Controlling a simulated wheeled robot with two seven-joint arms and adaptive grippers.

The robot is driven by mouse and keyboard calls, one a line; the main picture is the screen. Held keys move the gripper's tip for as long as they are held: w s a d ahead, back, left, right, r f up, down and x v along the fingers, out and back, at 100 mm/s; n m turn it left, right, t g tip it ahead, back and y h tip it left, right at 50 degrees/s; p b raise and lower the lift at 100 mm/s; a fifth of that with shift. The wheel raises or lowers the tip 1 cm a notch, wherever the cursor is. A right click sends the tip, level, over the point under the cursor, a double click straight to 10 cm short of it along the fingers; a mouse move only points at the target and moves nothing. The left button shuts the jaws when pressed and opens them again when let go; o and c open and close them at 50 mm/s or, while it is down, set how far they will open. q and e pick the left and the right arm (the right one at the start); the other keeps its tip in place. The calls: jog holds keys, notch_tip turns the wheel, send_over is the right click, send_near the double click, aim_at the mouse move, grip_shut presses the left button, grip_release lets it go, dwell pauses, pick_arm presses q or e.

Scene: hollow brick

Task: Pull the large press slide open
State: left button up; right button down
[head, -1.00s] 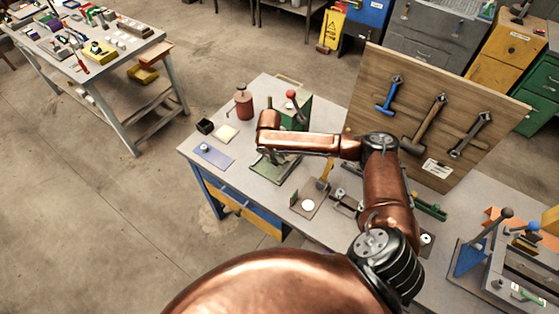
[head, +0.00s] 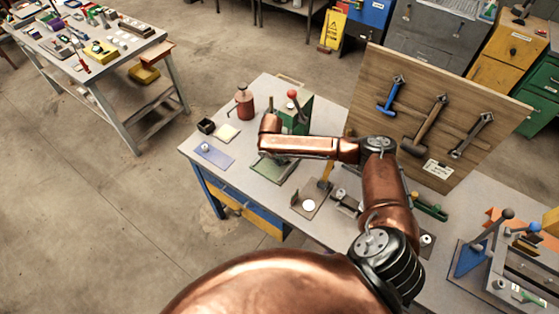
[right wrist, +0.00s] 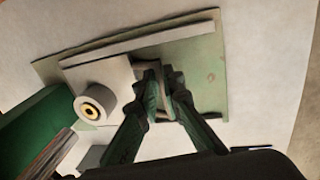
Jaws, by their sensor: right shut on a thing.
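The large press (head: 297,112), green with a red ball-topped lever, stands on the near workbench, partly behind my right arm. Its green base plate (head: 266,170) reaches out toward the bench's front edge. In the right wrist view, the grey slide (right wrist: 85,75) lies on the green plate (right wrist: 205,65), with a round grey boss with a brass centre on it. My right gripper (right wrist: 160,72) is shut at the slide's end, on what looks like its small grip; the fingers hide most of it. In the head view my right forearm hides the gripper. My left gripper is out of view.
A red can (head: 244,101), a black box (head: 206,126) and a blue plate (head: 214,154) stand left of the press. A small fixture with a white disc (head: 309,205) is nearer. A wooden tool board (head: 430,120) rises at the back right.

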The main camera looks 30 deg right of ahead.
jog(key=shift+s+d+f, duration=0.1)
jog(key=shift+s+f, duration=0.05)
jog(key=shift+s, duration=0.05)
dwell(0.3)
jog(key=shift+s+a+p, duration=0.25)
jog(key=shift+a+p, duration=0.2)
jog(key=shift+p, duration=0.05)
jog(key=c, duration=2.7)
grip_release()
jog(key=a+p, duration=0.1)
jog(key=s+a+p, duration=0.1)
jog(key=a+p, duration=0.1)
jog(key=shift+s+a, duration=0.35)
jog(key=shift+s, duration=0.05)
jog(key=shift+c, duration=0.2)
jog(key=shift+o, duration=0.9)
jog(key=o, duration=0.5)
jog(key=shift+w+d+f+b, duration=0.15)
jog(key=shift+b, duration=0.15)
jog(key=shift+w+r, duration=0.1)
jog(key=shift+r, duration=0.15)
jog(key=shift+r, duration=0.35)
jog(key=r, duration=0.3)
jog(key=a+r, duration=0.1)
jog(key=r, duration=0.3)
jog(key=s+a+r, duration=0.1)
jog(key=r, duration=0.3)
jog(key=shift+a, duration=0.1)
